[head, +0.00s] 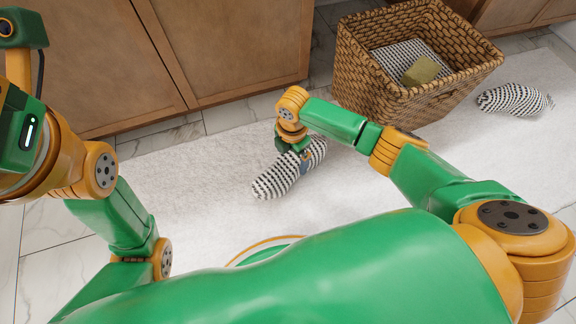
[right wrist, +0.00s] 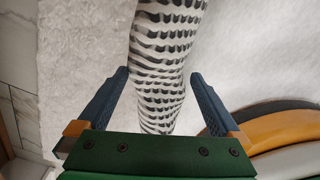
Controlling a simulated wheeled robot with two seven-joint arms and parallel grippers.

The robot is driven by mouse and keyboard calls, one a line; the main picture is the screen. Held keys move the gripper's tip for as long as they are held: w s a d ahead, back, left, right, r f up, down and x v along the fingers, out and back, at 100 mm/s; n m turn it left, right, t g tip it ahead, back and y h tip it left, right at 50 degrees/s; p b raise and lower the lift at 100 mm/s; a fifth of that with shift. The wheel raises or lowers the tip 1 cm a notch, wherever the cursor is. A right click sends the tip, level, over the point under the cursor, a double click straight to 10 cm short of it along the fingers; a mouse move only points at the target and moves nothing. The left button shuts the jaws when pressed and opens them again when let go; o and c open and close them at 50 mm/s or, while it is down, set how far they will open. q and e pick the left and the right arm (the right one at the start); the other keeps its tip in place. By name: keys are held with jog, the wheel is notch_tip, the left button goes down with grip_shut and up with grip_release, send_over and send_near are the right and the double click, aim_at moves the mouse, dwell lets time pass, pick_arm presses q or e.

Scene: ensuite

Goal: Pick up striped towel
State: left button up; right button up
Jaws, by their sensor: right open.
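A rolled black-and-white striped towel (head: 275,182) lies on the pale rug beneath my right gripper (head: 300,157). In the right wrist view, the striped towel (right wrist: 165,45) runs between the two blue fingers of the right gripper (right wrist: 159,73). The fingers are open, one on each side of the towel, with gaps showing beside it. In the head view, the right gripper and wrist hide part of the towel. My left arm shows at the left, but its gripper fingers are not in view.
A wicker basket (head: 357,78) stands behind the right arm, holding striped cloth (head: 392,56) and a yellowish block (head: 421,71). Another striped rolled towel (head: 513,99) lies on the rug (head: 215,160) at the right. Wooden cabinets (head: 225,45) line the back. The rug left of the gripper is clear.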

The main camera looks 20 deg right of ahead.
notch_tip(320, 180, down, 4)
jog(key=shift+s+a+f+b, duration=0.1)
jog(key=shift+f+b, duration=0.15)
jog(key=shift+b, duration=1)
jog(key=shift+r, duration=0.2)
jog(key=c, duration=1.3)
